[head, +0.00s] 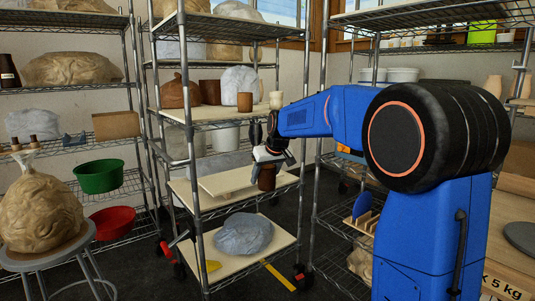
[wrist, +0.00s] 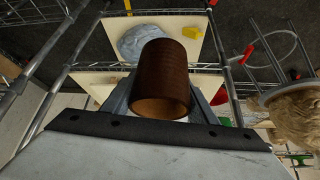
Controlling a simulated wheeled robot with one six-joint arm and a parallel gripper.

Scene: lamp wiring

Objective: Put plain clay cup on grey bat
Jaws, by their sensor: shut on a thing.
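My gripper (head: 270,160) is at the middle shelf level of the centre rack and points down. It is shut on a dark reddish-brown cup (head: 266,178), which hangs above a pale board (head: 225,182) on that rack. In the wrist view the cup (wrist: 165,75) sits between the two fingers with its open, hollow end toward the camera. Whether its base touches the board cannot be told. A round, dark grey disc, seemingly the grey bat (head: 521,236), lies on a wooden surface at the far right, partly cut off by the frame edge.
A brown cup (head: 245,102) and a pale cup (head: 276,100) stand on the shelf above. Rack posts (head: 190,150) stand close to my gripper. A grey wrapped lump (head: 243,234) lies on the lower shelf. A stool (head: 45,250) with wrapped clay stands at left.

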